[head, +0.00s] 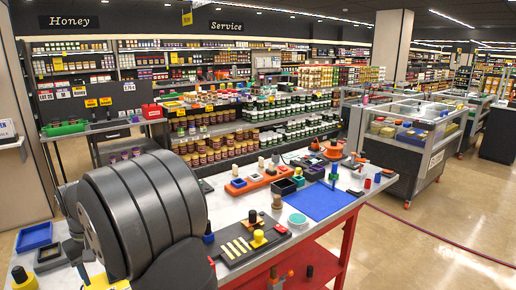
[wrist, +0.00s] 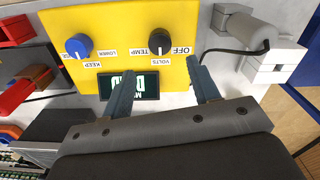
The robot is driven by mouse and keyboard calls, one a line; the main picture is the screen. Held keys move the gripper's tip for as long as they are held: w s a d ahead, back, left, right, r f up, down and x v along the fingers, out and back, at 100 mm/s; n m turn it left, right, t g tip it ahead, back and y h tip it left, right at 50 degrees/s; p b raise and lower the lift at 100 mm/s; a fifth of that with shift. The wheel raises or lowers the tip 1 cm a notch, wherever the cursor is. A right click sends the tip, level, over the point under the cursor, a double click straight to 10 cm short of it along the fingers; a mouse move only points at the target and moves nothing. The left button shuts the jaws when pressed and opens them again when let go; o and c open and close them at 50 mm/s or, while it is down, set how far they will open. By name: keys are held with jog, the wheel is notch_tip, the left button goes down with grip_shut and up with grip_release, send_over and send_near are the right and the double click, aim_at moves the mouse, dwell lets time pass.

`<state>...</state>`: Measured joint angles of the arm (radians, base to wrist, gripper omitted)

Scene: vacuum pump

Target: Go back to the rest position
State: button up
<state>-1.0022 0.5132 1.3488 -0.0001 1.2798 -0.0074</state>
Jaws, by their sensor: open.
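My gripper (wrist: 162,68) is open and empty in the wrist view, its two blue-grey fingers apart. A dark display (wrist: 128,86) on the panel shows partly behind the left finger. I cannot tell whether the fingertips touch the panel. In the head view my arm's large grey links fill the lower left and my gripper is hidden.
Right of the panel, a grey and white block (wrist: 262,50) has a black cable. Left are red parts (wrist: 15,95). In the head view the white table (head: 250,207) carries a blue mat (head: 318,202), a grey tray (head: 228,249) and several small parts.

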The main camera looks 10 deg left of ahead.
notch_tip(320, 180, down, 9)
jog(key=shift+f, duration=0.1)
dwell(0.5)
notch_tip(320, 180, up, 18)
notch_tip(320, 180, down, 18)
jog(key=shift+f, duration=0.1)
jog(key=n, duration=0.5)
jog(key=shift+n, duration=0.4)
jog(key=n, duration=0.6)
jog(key=shift+r, duration=1.6)
